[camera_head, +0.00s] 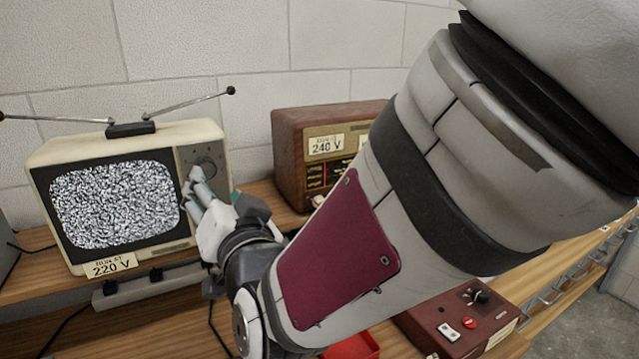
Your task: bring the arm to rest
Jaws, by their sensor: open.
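My gripper (194,190) is at the right side of a small cream television (110,142), close in front of the panel with its round knob (207,164). The fingers are open, and I see nothing between them. From this view I cannot tell whether a fingertip touches the panel. My arm, grey with a dark red panel, reaches in from the upper right and covers much of the middle and right. The television screen shows grey static, and a tag under it reads 220 V.
A brown wooden radio (296,140) tagged 240 V stands behind my arm, partly hidden. A dark red box with a knob and buttons (462,318) sits at the lower right, beside a red tray (362,346). A power strip (150,284) lies below the television. Antennas (190,103) spread above it.

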